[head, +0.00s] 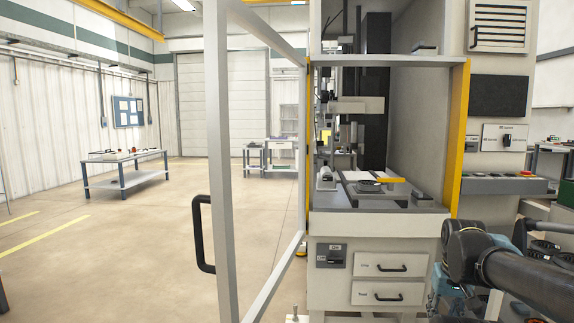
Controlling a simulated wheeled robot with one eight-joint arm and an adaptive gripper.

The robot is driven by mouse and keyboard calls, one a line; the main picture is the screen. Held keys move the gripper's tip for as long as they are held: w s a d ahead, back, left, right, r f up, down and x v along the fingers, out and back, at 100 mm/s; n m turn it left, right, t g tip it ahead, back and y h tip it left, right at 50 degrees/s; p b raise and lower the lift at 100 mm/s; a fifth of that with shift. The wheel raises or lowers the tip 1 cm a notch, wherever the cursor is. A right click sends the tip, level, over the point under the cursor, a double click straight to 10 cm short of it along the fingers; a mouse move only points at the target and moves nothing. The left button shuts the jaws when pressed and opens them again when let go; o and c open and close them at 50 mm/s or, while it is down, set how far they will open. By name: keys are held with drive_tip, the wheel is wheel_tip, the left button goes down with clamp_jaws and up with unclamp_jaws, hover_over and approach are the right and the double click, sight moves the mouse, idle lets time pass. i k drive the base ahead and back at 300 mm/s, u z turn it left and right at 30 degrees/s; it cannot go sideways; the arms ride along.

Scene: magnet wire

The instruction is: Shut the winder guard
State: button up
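The winder guard (222,170) is a grey framed door with a clear pane, swung wide open toward me on the left side of the machine. Its black handle (200,235) is on the outer upright, facing left. The winder (377,226) behind it has an exposed work bay with a spindle column and a small fixture on its deck. My arm crosses the lower right, and its dark joint and tube are in view well to the right of the guard. My gripper cannot be made out in this view.
A control panel (503,186) with buttons and a rotary switch is on the machine's right. Two drawers (388,266) and a switch box (331,256) are below the bay. Floor left of the guard is open, with a workbench (123,168) farther back.

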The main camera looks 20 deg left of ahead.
sight(216, 13)
drive_tip(key=z, duration=1.3)
drive_tip(key=k, duration=2.75)
drive_tip(key=u, duration=1.25)
drive_tip(key=i, duration=1)
drive_tip(key=z, duration=0.05)
